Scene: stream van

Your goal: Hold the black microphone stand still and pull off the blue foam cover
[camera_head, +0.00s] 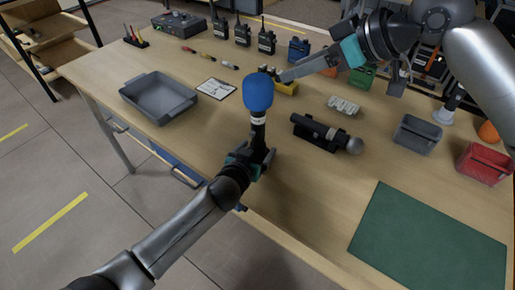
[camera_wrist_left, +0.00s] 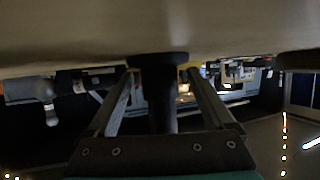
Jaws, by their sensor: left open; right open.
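The blue foam cover (camera_head: 258,92) sits on top of the upright black microphone stand (camera_head: 258,130), near the table's front edge. My left gripper (camera_head: 262,158) is open at the stand's lower part. In the left wrist view its two fingers (camera_wrist_left: 160,95) lie on either side of the dark stand post (camera_wrist_left: 162,105), with gaps showing on both sides. My right gripper (camera_head: 284,76) is open, its fingers pointing left, just right of the foam cover in the picture. Whether it touches the cover cannot be told. The stand's base is partly hidden by my left gripper.
A grey tray (camera_head: 158,98) and a white card (camera_head: 216,88) lie to the left. A black holder with a microphone (camera_head: 325,133) lies to the right, near a green mat (camera_head: 432,235). Several radios (camera_head: 242,35) stand at the back.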

